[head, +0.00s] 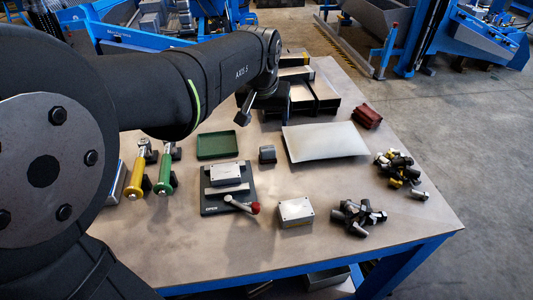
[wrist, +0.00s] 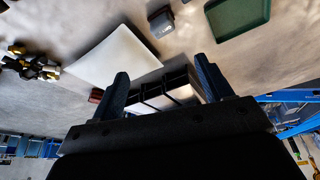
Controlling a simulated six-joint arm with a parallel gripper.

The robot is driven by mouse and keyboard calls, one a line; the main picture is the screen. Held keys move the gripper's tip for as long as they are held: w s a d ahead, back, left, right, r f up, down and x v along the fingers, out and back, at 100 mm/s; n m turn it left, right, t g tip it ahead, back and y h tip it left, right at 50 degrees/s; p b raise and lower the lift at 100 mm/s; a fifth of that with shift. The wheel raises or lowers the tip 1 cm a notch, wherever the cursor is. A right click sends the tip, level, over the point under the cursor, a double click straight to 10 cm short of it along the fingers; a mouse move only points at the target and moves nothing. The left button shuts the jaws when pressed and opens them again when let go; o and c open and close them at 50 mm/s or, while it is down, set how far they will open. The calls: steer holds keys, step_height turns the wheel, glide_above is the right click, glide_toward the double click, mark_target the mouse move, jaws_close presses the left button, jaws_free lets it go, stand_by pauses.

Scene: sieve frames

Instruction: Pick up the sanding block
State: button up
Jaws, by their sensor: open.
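Two small blocks could be the sanding block, and I cannot tell for sure which it is. One is a small grey block with a darker lower part (head: 267,154), between the green tray and the pale plate; it also shows at the top of the wrist view (wrist: 161,22). The other is a dark red ridged block (head: 367,116) near the table's right edge, partly hidden behind a finger in the wrist view (wrist: 96,95). My gripper (wrist: 161,72) is open and empty, above the far part of the table and away from both blocks.
A green tray (head: 217,145), a pale flat plate (head: 325,143) and dark open bins (head: 322,97) stand around. Nearer are a clamp fixture (head: 228,190), a grey metal box (head: 296,212), black fittings (head: 357,217) and yellow-and-black fittings (head: 397,168). Two handled tools (head: 167,170) lie left.

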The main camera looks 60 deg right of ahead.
glide_toward(268, 148)
steer(key=shift+m+h, duration=0.3)
steer(key=shift+m, duration=0.1)
steer(key=x, duration=0.5)
steer(key=shift+s+a+f, duration=0.15)
steer(key=shift+s+f, duration=0.15)
steer(key=shift+w+x, duration=0.15)
steer(key=shift+x, duration=1.15)
steer(key=shift+w+x, duration=0.2)
steer(key=shift+x, duration=1.1)
steer(key=shift+a, duration=0.15)
steer(key=shift+c, duration=0.4)
steer(key=c, duration=1)
